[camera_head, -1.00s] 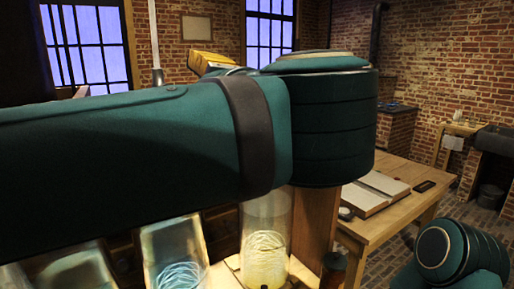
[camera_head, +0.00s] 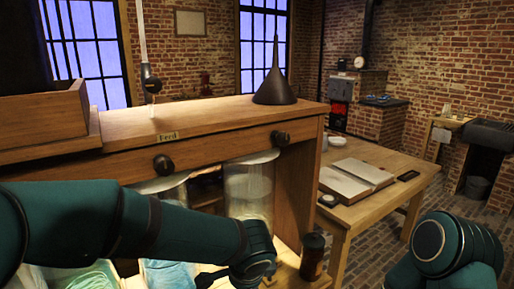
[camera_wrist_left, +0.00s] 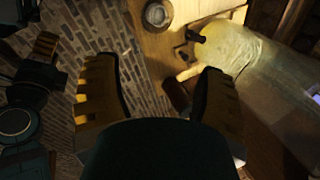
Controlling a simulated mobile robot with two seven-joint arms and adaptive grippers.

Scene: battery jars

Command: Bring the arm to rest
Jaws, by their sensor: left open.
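My left arm (camera_head: 130,225) comes in from the left of the head view, low in front of the wooden cabinet. Its gripper cannot be made out there. In the left wrist view my left gripper (camera_wrist_left: 158,95) has its two yellow-and-black fingers apart, with nothing between them. A large glass jar (camera_wrist_left: 255,75) is beyond the right finger. My right arm (camera_head: 450,248) is at the lower right of the head view, its gripper out of that frame. A dark gripper-like part with a yellow pad (camera_wrist_left: 45,45) shows at the left of the wrist view, probably my right gripper; its opening is unclear.
Glass jars (camera_head: 248,190) stand under the cabinet's wooden top (camera_head: 200,118). A dark funnel (camera_head: 275,85) stands on that top. A small dark jar (camera_head: 312,256) is at the cabinet's right end. A table (camera_head: 350,215) holds an open book (camera_head: 355,180). Brick floor lies beyond.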

